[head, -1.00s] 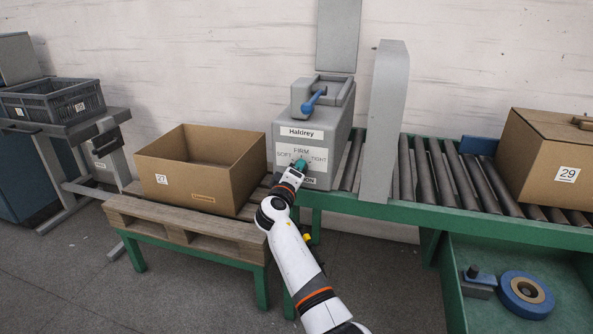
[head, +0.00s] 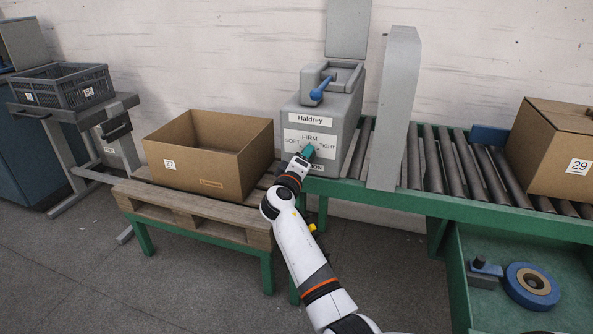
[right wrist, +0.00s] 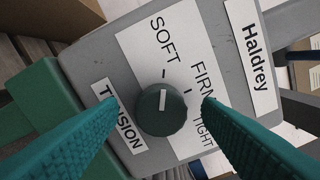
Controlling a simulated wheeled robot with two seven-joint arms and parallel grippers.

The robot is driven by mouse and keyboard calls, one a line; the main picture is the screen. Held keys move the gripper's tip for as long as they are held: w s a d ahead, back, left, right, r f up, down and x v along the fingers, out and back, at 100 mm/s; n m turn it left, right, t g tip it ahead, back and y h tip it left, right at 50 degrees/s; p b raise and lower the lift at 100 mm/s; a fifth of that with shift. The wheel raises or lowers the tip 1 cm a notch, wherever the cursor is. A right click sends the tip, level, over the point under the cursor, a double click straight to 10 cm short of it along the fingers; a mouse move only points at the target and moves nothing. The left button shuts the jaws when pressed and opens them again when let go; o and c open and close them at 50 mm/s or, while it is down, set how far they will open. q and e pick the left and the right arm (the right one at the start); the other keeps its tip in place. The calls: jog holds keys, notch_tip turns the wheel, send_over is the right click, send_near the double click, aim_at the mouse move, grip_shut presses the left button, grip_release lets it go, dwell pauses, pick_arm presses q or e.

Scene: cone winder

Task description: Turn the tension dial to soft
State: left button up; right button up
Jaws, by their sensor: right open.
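The tension dial (right wrist: 162,112) is a dark green round knob on the grey Haldrey machine (head: 345,113). In the right wrist view its white line points up in the picture, along the tick on the SOFT side. The label plate (right wrist: 182,62) reads SOFT, FIRM and TIGHT. My right gripper (right wrist: 159,100) is open, with one teal finger on each side of the dial and gaps between. In the head view my right gripper (head: 304,157) is at the machine's front face and hides the dial. My left gripper is not in view.
An open cardboard box (head: 238,184) sits on a wooden pallet (head: 180,208) left of the machine. A roller conveyor (head: 460,204) runs to the right, past a grey upright panel (head: 395,110) and a closed box (head: 556,150). A blue-handled lever (head: 320,90) tops the machine.

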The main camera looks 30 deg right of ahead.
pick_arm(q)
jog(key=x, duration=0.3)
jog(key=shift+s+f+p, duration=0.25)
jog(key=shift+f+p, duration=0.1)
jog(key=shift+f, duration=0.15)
pick_arm(e)
jog(key=v, duration=1.1)
